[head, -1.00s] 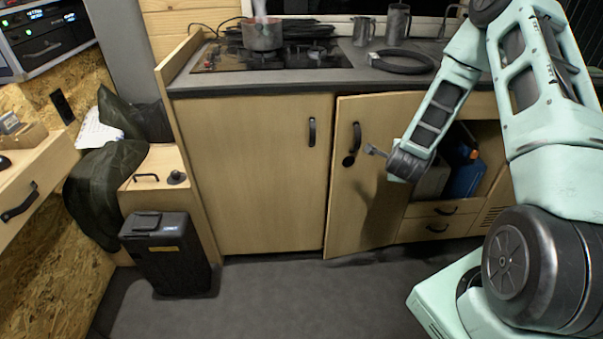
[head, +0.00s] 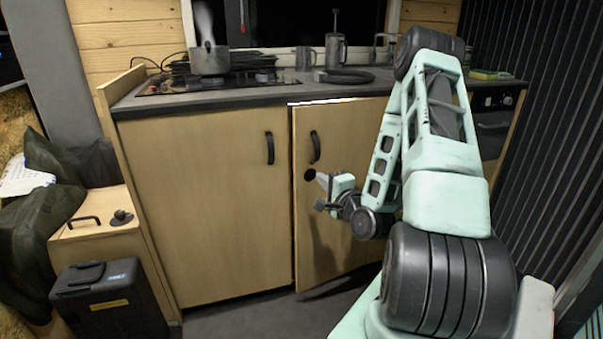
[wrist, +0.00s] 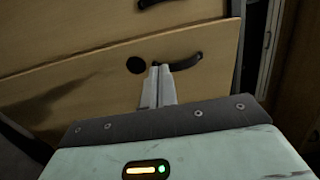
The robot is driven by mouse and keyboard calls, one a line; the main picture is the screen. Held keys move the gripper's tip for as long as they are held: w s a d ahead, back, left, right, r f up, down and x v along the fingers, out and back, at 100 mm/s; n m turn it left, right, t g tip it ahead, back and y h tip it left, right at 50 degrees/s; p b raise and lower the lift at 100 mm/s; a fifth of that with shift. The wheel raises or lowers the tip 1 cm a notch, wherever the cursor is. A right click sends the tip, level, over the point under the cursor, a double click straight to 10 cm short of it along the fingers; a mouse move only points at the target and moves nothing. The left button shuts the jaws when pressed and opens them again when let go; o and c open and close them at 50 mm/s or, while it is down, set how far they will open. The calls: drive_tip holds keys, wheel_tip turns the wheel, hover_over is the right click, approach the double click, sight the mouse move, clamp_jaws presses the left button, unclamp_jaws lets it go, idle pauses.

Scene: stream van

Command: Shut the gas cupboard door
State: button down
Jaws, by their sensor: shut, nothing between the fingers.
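The gas cupboard door (head: 335,235) is a pale wooden door with a dark bar handle (head: 315,147) and a round black fitting (head: 309,174). My gripper (head: 322,180) is in front of the door, close to the round fitting. In the wrist view the shut, empty fingers (wrist: 160,72) point at the door (wrist: 90,90), just beside the round fitting (wrist: 136,65) and below the handle (wrist: 186,63). I cannot tell whether they touch it. My arm hides the door's right part.
A shut wooden door (head: 205,205) is to the left. Above is a worktop (head: 260,90) with a steaming pot (head: 209,60) and metal jugs. A black case (head: 108,298) stands at the lower left. An oven (head: 492,130) is at the right.

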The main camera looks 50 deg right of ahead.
sight(298, 159)
drive_tip(key=b+x, duration=0.5)
drive_tip(key=x, duration=0.7)
drive_tip(key=shift+m+h, duration=0.4)
drive_tip(key=shift+h, duration=0.1)
drive_tip(key=x, duration=0.5)
drive_tip(key=shift+w+a+p, duration=0.1)
drive_tip(key=shift+w+p, duration=0.2)
drive_tip(key=shift+w, duration=0.15)
drive_tip(key=shift+w+d+r+g+h, duration=0.2)
drive_tip(key=shift+w+g+h, duration=0.1)
drive_tip(key=shift+g, duration=0.1)
drive_tip(key=shift+s, duration=0.1)
drive_tip(key=shift+f, duration=0.1)
